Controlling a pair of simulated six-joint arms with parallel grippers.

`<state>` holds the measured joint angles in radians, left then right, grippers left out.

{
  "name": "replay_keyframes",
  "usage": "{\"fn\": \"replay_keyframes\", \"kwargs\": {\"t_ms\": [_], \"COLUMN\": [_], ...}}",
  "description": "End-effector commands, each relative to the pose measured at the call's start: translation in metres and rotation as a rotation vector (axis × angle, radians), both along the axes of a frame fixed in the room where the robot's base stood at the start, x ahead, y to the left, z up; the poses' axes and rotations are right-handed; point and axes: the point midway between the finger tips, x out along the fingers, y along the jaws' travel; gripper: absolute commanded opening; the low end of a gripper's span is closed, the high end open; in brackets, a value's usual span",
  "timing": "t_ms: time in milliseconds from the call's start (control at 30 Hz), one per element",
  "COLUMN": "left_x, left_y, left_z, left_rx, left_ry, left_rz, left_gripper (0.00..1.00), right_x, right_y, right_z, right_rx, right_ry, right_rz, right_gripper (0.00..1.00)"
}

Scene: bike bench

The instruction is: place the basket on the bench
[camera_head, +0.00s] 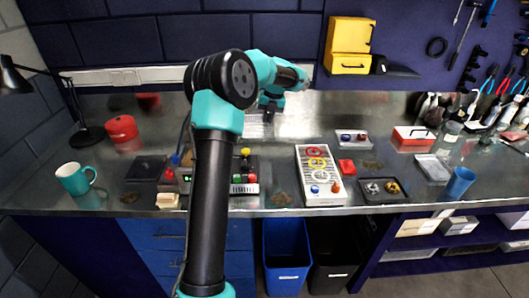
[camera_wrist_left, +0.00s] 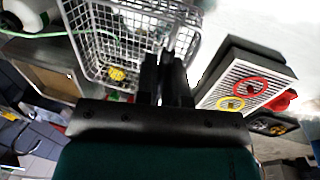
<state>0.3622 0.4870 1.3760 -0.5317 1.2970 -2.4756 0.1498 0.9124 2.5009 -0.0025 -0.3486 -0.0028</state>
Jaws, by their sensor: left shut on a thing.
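A silver wire basket (camera_wrist_left: 95,45) fills the upper left of the left wrist view. In the head view a pale part of it (camera_head: 258,128) shows behind my left arm, near the back middle of the bench (camera_head: 300,110). My left gripper (camera_head: 270,106) is at the basket. In the left wrist view its dark fingers (camera_wrist_left: 168,78) are shut on the basket's near side wall. A yellow thing (camera_wrist_left: 117,74) shows through the wires. I cannot tell whether the basket touches the bench. My right gripper is not in view.
A white panel with coloured rings (camera_head: 318,175) lies right of the basket. A button box (camera_head: 244,180) is in front of it. A teal mug (camera_head: 75,179), red canister (camera_head: 122,129) and lamp (camera_head: 88,138) stand left. Bare bench shows at the back right.

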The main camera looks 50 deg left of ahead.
Motion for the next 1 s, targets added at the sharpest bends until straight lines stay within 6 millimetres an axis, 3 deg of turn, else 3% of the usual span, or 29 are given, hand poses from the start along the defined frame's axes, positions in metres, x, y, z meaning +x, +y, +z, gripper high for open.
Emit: {"fn": "replay_keyframes", "kwargs": {"t_ms": [167, 500, 867, 1000], "left_x": [0.000, 0.000, 0.000, 0.000], "left_y": [0.000, 0.000, 0.000, -0.001], "left_z": [-0.004, -0.047, -0.051, -0.064], "left_rx": [0.000, -0.001, 0.000, -0.001], "left_ry": [0.000, 0.002, 0.000, 0.004], "left_rz": [-0.001, 0.000, 0.000, -0.001], "left_gripper": [0.00, 0.00, 0.00, 0.00], "right_x": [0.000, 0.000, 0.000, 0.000], "right_y": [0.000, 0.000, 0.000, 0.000], "right_z": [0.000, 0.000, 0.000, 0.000], "right_rx": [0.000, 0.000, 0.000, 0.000], "right_ry": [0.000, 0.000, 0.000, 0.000], "right_rz": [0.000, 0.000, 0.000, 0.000], "right_gripper": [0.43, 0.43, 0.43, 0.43]}}
